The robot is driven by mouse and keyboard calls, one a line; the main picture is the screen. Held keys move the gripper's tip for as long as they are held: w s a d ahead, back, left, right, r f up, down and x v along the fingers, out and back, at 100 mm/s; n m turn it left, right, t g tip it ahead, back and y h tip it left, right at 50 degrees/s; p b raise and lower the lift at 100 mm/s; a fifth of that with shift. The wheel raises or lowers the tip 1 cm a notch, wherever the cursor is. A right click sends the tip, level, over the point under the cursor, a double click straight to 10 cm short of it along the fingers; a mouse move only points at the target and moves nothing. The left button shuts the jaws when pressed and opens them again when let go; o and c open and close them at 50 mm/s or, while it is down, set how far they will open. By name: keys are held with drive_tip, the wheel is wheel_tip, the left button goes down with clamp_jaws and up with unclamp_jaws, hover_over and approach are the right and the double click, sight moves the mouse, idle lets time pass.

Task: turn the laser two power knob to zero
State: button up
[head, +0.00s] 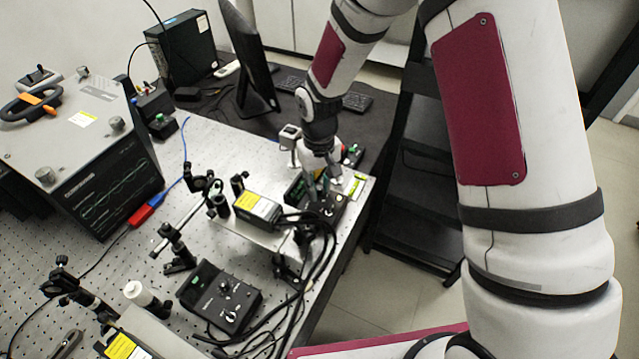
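My gripper (322,190) reaches down from the arm over a small black control box (331,208) near the right edge of the optical bench. Its fingertips are at or just above the top of this box, close to its small knobs. Whether they touch a knob is too small to tell, and the fingers partly cover the box. A second black control box (220,298) with knobs and a green display lies nearer the front, clear of my gripper. I cannot read a label saying which box belongs to laser two.
A laser module (257,208) with a yellow label sits left of my gripper. Black cables (318,250) loop beside it. Optic mounts (177,250) stand on the perforated bench (215,150). An oscilloscope-like instrument (85,150) is at left. A monitor (249,60) stands behind.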

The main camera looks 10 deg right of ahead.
wheel_tip(320, 180, up, 12)
idle(0.7)
idle(0.4)
wheel_tip(320, 180, up, 8)
drive_tip(key=t, duration=0.1)
hover_over(320, 189)
drive_tip(key=s+d, duration=0.3)
drive_tip(key=d, duration=0.1)
drive_tip(key=s+d+r+m+t, duration=0.3)
drive_tip(key=s+d+r, duration=0.3)
drive_tip(key=s+r, duration=0.5)
drive_tip(key=s+d+t, duration=0.1)
drive_tip(key=s+d, duration=0.1)
drive_tip(key=s, duration=0.6)
drive_tip(key=shift+d+r+m+t+b, duration=0.3)
drive_tip(key=shift+r+m+b, duration=0.05)
drive_tip(key=shift+m+b, duration=0.1)
drive_tip(key=shift+s, duration=0.1)
